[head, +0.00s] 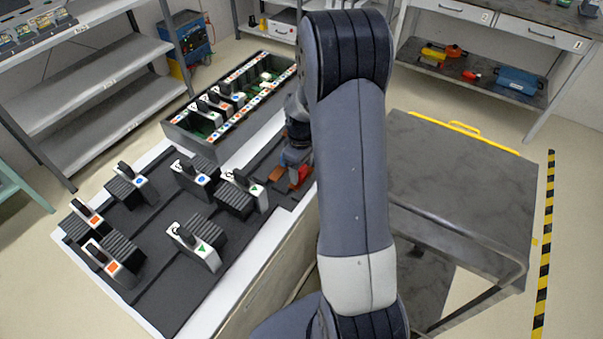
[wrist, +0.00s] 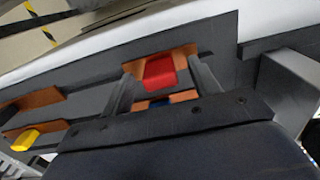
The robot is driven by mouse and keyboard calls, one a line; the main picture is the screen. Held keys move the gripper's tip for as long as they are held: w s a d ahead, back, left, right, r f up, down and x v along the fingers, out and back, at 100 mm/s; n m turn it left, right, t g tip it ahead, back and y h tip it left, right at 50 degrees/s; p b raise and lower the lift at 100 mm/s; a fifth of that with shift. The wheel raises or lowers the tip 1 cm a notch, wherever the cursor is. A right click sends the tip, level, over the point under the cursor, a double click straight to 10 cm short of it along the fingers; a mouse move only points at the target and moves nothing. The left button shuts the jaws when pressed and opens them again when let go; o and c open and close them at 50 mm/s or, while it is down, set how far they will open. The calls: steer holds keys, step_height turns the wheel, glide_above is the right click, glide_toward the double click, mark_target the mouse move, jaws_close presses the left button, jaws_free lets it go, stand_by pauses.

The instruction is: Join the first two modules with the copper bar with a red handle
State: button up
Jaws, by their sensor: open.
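The copper bar with a red handle (wrist: 160,71) lies in a dark grey recessed surface in the wrist view. Its copper shows on both sides of the red grip. My gripper (wrist: 161,66) is open, with one finger on each side of the red handle; I cannot tell whether either finger touches it. In the head view my arm hides most of the gripper, and copper pieces show beside it. Which modules are the first two is unclear.
A blue handle (wrist: 158,103) shows just below the red one, and a yellow handle (wrist: 25,140) lies at left. A dark box (head: 190,148) holding several modules stands behind the board. A dark cart (head: 455,185) with a yellow handle stands at right.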

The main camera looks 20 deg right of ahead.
steer(key=shift+c, duration=0.2)
steer(key=c, duration=1)
steer(key=shift+c, duration=0.2)
steer(key=shift+r, duration=0.15)
